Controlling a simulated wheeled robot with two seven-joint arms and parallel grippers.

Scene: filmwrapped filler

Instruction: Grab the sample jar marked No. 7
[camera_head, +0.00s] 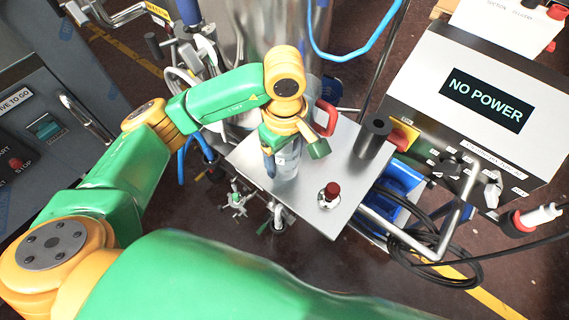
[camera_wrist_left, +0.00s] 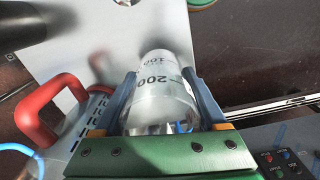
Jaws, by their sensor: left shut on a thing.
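My left gripper (camera_head: 284,160) is over the steel tabletop, shut on a clear graduated vessel (camera_head: 287,171). In the left wrist view the fingers (camera_wrist_left: 160,78) stand on either side of this vessel (camera_wrist_left: 155,90), which shows the marks 100 and 200. I can read no "No. 7" on it or on anything else. In the head view the gripper hides much of the vessel, and I cannot tell whether its base touches the tabletop. My right gripper is not in view.
The steel tabletop (camera_head: 325,160) also bears a dark cylinder (camera_head: 372,138) and a red-topped knob (camera_head: 331,193). A box reading "NO POWER" (camera_head: 480,105) stands at right, with black cables (camera_head: 440,270) below.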

